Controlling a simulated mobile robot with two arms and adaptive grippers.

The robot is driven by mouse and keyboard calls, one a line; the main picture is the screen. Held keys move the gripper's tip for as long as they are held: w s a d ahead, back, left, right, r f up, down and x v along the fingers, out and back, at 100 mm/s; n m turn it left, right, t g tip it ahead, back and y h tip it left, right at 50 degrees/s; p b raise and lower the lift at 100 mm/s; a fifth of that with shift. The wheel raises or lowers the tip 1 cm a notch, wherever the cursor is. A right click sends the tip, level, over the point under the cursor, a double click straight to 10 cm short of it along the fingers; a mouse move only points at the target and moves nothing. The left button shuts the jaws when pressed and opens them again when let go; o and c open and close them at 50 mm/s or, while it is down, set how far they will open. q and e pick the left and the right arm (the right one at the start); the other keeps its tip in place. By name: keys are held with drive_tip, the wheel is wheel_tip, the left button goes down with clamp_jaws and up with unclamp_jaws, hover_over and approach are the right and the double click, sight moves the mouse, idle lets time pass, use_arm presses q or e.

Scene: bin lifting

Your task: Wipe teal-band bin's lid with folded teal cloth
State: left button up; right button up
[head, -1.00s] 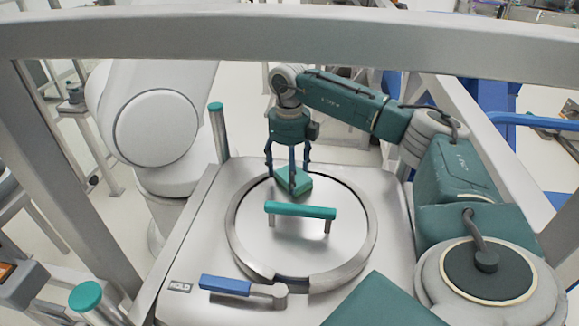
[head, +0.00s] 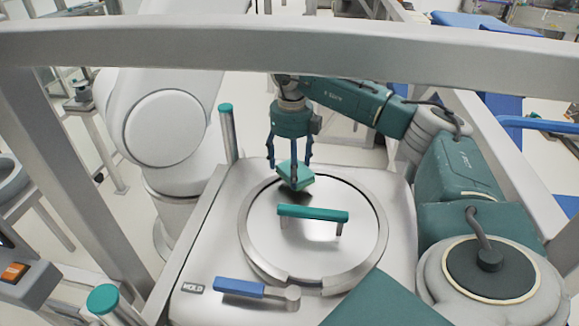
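The bin's round metal lid (head: 350,247) lies in the middle of the head view, set in a steel top with a teal bar handle (head: 312,213) across it. No teal band on the bin's side shows. My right gripper (head: 292,168) points down at the lid's far edge. Its fingers are closed around the folded teal cloth (head: 303,176). The cloth is tilted and looks slightly above the lid, with a dark shadow or reflection below it. My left gripper is out of view.
A blue-handled lever (head: 240,287) sits at the front of the steel top, beside a "HOLD" label (head: 192,288). Teal-capped posts (head: 229,135) stand at the left side. A grey frame bar (head: 200,38) crosses above. A white rounded machine (head: 165,125) stands at left.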

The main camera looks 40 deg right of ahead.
drive_tip(key=r+p, duration=0.1)
drive_tip(key=s+r, duration=0.1)
drive_tip(key=shift+d+r+p, duration=0.2)
drive_tip(key=shift+r+p, duration=0.15)
drive_tip(key=shift+r, duration=0.05)
drive_tip(key=shift+w+r+p, duration=0.1)
drive_tip(key=shift+r+p, duration=0.2)
drive_tip(key=shift+r, duration=0.05)
drive_tip(key=shift+w+a+r+p, duration=0.15)
drive_tip(key=shift+r+p, duration=0.4)
drive_tip(key=shift+r, duration=0.5)
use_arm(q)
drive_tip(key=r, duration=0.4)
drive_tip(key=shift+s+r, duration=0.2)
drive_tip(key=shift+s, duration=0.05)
